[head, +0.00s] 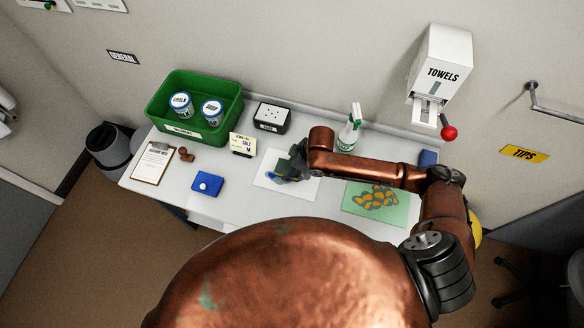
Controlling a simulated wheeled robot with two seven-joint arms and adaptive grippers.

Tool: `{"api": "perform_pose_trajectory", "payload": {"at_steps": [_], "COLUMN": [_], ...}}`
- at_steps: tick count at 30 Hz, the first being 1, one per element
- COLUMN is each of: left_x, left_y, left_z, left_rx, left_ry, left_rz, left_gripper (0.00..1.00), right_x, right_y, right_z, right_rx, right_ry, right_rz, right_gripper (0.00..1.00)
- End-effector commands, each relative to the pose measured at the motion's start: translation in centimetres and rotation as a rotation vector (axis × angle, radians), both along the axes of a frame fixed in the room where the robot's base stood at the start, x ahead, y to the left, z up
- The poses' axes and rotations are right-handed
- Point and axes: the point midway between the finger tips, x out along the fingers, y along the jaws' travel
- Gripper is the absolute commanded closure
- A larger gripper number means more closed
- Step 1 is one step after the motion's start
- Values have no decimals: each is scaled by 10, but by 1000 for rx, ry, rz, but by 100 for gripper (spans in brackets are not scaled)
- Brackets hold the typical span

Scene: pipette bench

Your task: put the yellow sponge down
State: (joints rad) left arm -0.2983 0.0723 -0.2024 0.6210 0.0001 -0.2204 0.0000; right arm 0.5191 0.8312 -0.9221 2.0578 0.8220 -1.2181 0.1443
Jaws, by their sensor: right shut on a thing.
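My right arm reaches left across the white table, and its dark gripper (285,172) is low over a white sheet (304,190). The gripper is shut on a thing. The fingers hide most of it, and I cannot make out what it is. Small blue and green patches show at the fingertips, but I cannot tell what they belong to. No yellow sponge can be made out clearly. I cannot tell whether the held thing touches the sheet. My left gripper is not in view.
Left: a green bin (225,128) with two jars, a clipboard (153,163), a blue cloth (207,185). Behind: a dark box (271,117), a note card (243,145), a spray bottle (349,132). Right: a green mat (356,207) with yellow-orange patches. Bare table lies between cloth and sheet.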

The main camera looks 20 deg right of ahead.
Motion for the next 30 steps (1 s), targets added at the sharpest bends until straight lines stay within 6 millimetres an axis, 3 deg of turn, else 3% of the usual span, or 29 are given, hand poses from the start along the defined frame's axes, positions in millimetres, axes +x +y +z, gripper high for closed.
{"api": "perform_pose_trajectory", "payload": {"at_steps": [7,8,15,25,30], "left_x": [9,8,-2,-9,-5], "left_y": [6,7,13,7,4], "left_z": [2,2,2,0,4], "left_rx": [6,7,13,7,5], "left_ry": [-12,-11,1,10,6], "left_rz": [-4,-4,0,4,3], "left_gripper": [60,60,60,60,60], "right_x": [-3,-4,-6,-3,-7], "right_y": [-6,-7,-10,-6,-14], "right_z": [1,0,1,3,24], "right_rx": [6,6,10,6,6], "right_ry": [-4,-4,-6,-5,-8], "right_rz": [-1,-1,-2,0,0], "right_gripper": [84,57,40,40,40]}}
